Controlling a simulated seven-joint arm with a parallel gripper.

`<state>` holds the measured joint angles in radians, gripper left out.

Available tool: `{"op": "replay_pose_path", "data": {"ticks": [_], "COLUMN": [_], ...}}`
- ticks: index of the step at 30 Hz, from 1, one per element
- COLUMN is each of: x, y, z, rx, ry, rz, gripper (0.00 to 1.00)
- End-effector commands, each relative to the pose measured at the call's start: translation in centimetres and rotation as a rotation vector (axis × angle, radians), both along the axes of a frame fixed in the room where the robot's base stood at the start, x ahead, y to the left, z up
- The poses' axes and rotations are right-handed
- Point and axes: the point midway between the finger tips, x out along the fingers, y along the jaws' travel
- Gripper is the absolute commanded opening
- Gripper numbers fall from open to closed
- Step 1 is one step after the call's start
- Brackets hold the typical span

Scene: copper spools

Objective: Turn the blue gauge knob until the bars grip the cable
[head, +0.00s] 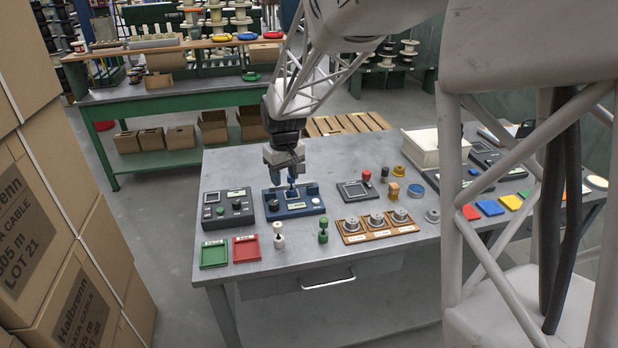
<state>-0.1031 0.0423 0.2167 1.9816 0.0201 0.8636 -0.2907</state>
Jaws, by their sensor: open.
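The blue gauge (296,208) lies on the grey table, left of the middle. It has a small display and dark round knobs, one at its front left (273,205) and one at its right (313,189). My gripper (290,181) points down over the back middle of the gauge, its fingers open. The fingertips are close to a small upright part of the gauge; I cannot tell whether they touch it. The bars and the cable are too small or hidden to make out.
A dark grey gauge (228,207) stands just left. In front are a green tray (214,254), a red tray (246,249), a white spool (278,234) and a green spool (323,232). A wooden rack (379,225) with metal discs and a dark framed plate (355,192) stand right.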

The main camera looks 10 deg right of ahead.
Motion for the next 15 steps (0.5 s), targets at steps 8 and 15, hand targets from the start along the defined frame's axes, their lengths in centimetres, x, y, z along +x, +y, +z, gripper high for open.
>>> {"op": "replay_pose_path", "data": {"ticks": [8, 15], "x": [-2.7, -5.1], "y": [-0.9, -1.6], "z": [2.0, 3.5], "rx": [0.001, 0.001], "ry": [-0.017, -0.029], "rz": [-0.031, -0.058], "gripper": [0.46, 0.46]}}
